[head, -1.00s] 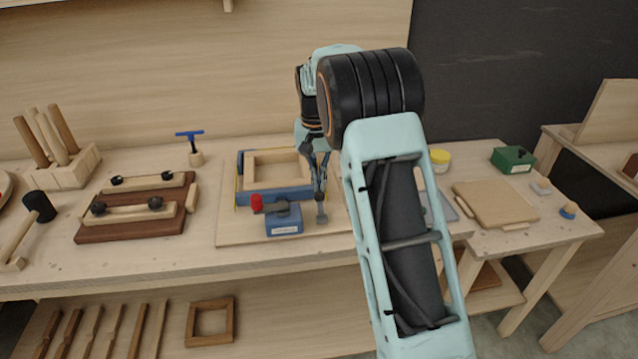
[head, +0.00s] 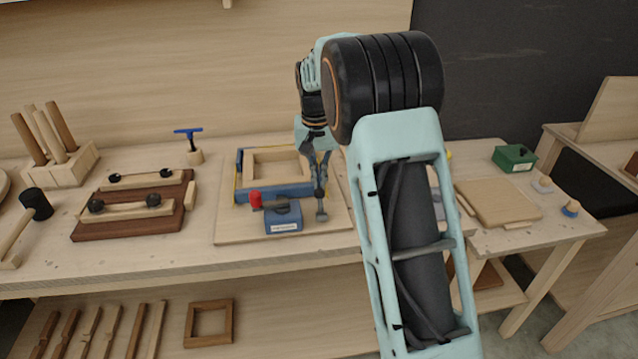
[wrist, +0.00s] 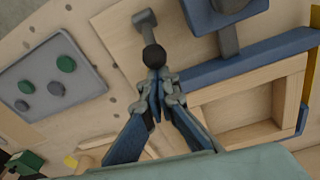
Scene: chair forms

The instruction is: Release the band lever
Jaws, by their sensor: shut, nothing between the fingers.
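A blue band clamp (head: 240,178) surrounds a pale wooden frame (head: 262,157) on a light board; both also show in the wrist view. In front of it is a blue block (head: 284,224) with a white label, a dark grey part on top and a red knob (head: 255,199). Right of the block is a grey lever (head: 321,214); in the wrist view it is a grey bar (wrist: 147,22) with a black ball (wrist: 154,57). My gripper (wrist: 158,84) is shut and empty, its fingertips close by the ball. I cannot tell whether they touch it.
Left are a brown board (head: 125,224) with black-knobbed pieces, a blue T-handle (head: 188,133) and a peg block (head: 60,165). Right, beyond my arm, are a wooden panel (head: 500,202) and a green box (head: 514,158). A grey tray (wrist: 52,80) with round knobs lies left in the wrist view.

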